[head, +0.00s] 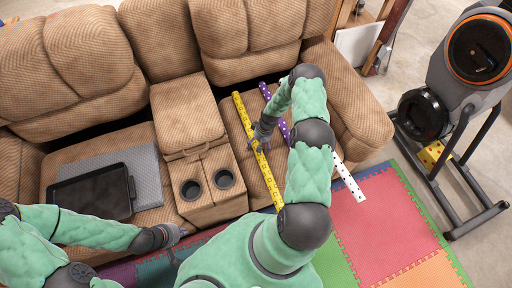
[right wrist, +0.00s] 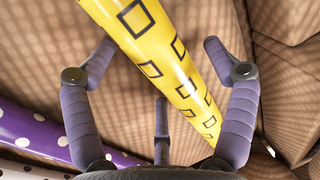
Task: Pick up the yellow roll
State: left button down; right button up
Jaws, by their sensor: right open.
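The yellow roll (head: 267,175) with dark square outlines lies slanted on the right seat of the brown recliner sofa, its near end reaching the seat's front edge. My right gripper (head: 263,136) is over its middle and hides part of it. In the right wrist view the yellow roll (right wrist: 165,60) runs between the spread fingers of my right gripper (right wrist: 160,50), which is open and not closed on it. My left gripper (head: 170,235) is low at the left, in front of the console, apart from the roll; its fingers are too small to read.
A purple dotted roll (head: 265,90) lies right of the yellow one, partly behind my right arm. A white dotted roll (head: 348,178) sticks out past the seat's front. A black tray (head: 90,193) rests on the left seat. The console has two cup holders (head: 223,179). An airbike (head: 455,100) stands right.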

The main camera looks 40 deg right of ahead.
aim_at(257, 144)
jog(key=shift+r, duration=0.1)
jog(key=c, duration=1.4)
jog(key=shift+r, duration=0.1)
jog(key=shift+r+p, duration=0.4)
jog(key=shift+r, duration=0.15)
jog(key=shift+a+p+v, duration=0.25)
jog(key=shift+p+v, duration=0.35)
jog(key=shift+v, duration=0.6)
jog(key=s+r+p, duration=0.1)
jog(key=s+r, duration=0.2)
jog(key=s, duration=0.1)
jog(key=s+a+r+p, duration=0.1)
jog(key=s+r, duration=0.2)
jog(key=s, duration=0.2)
jog(key=s+a+r+p, duration=0.1)
jog(key=s+r+p, duration=0.1)
jog(key=s+r, duration=0.1)
jog(key=shift+s+a+r, duration=0.1)
jog(key=shift+s+r, duration=0.1)
jog(key=shift+s, duration=0.6)
